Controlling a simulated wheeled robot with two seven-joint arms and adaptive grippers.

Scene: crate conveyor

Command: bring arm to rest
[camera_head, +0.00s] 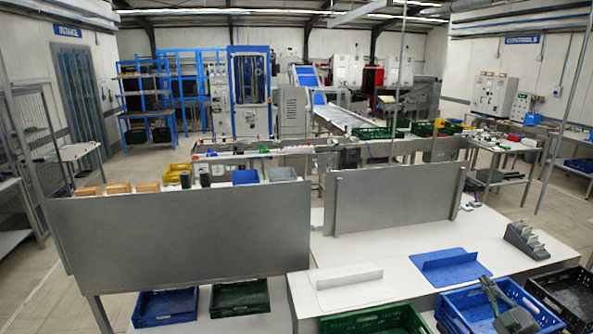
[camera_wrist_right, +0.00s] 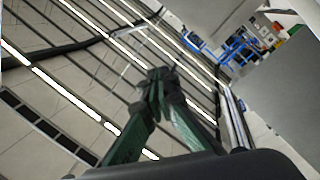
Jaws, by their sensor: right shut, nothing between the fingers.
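My right gripper (camera_head: 489,284) shows at the lower right of the head view, in front of the blue crate (camera_head: 457,304) as seen from the head. Whether it is above or inside the crate is hard to tell. In the right wrist view its two dark green fingers (camera_wrist_right: 157,84) meet at their tips, with nothing between them. My left gripper is in neither view.
A white table (camera_head: 400,252) carries a blue angled plate (camera_head: 450,268), a white one (camera_head: 350,287) and a grey slotted holder (camera_head: 526,241). A black crate (camera_head: 566,296) and a green crate (camera_head: 376,320) flank the blue one. Grey panels (camera_head: 185,235) stand behind.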

